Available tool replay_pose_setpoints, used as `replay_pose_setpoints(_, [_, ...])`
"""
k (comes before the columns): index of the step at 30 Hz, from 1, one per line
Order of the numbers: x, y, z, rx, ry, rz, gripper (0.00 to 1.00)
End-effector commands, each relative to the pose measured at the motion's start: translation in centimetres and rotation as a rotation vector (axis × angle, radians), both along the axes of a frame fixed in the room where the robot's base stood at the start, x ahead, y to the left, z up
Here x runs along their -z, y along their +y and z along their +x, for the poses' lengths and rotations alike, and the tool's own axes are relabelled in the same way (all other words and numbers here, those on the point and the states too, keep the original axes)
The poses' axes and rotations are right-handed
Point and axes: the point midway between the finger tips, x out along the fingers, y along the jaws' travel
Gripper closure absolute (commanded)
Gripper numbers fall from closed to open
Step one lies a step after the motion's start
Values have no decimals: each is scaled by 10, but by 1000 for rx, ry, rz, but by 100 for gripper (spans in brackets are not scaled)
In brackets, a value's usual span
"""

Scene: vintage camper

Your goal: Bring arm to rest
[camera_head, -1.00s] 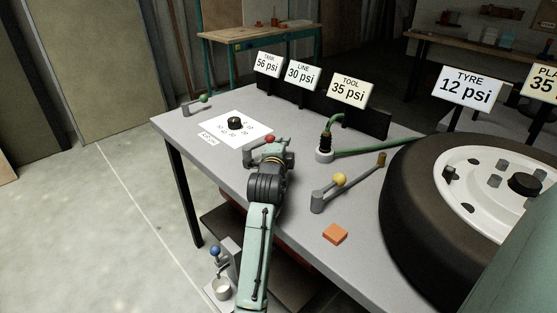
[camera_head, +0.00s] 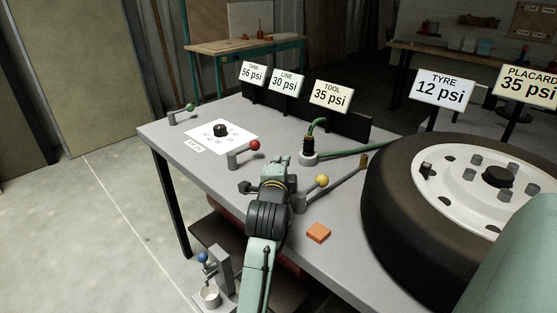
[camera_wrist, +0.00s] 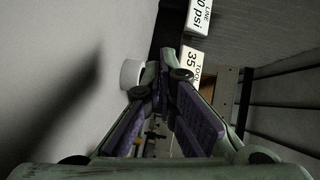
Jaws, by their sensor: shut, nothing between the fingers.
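My gripper (camera_head: 280,162) is at the end of my green arm, above the grey bench (camera_head: 340,255). It sits to the right of the red-knobbed lever (camera_head: 243,154) and left of the yellow-knobbed lever (camera_head: 312,190), apart from the red knob. Whether it touches the yellow lever cannot be told. In the wrist view the fingers (camera_wrist: 165,75) reach forward and their tips come together with nothing held. A pale round base (camera_wrist: 131,72) shows beside the tips there. My arm hides part of the bench's front edge.
The hose fitting (camera_head: 308,152) with its green hose stands just beyond my gripper. A large tyre (camera_head: 390,215) fills the right side. An orange block (camera_head: 318,232) lies near the front edge. A black knob (camera_head: 221,130) sits on a white dial card. Open floor lies left.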

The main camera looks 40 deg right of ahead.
Motion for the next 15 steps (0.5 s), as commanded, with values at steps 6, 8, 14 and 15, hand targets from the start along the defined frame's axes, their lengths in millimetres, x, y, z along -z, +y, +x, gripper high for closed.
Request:
replay_pose_setpoints(6, [-1, 8, -11, -1, 1, 1, 100])
replay_pose_setpoints(8, [-2, 8, -11, -1, 1, 1, 100])
replay_pose_setpoints(14, [-2, 8, -11, -1, 1, 1, 100])
replay_pose_setpoints(15, [-2, 8, -11, -1, 1, 1, 100])
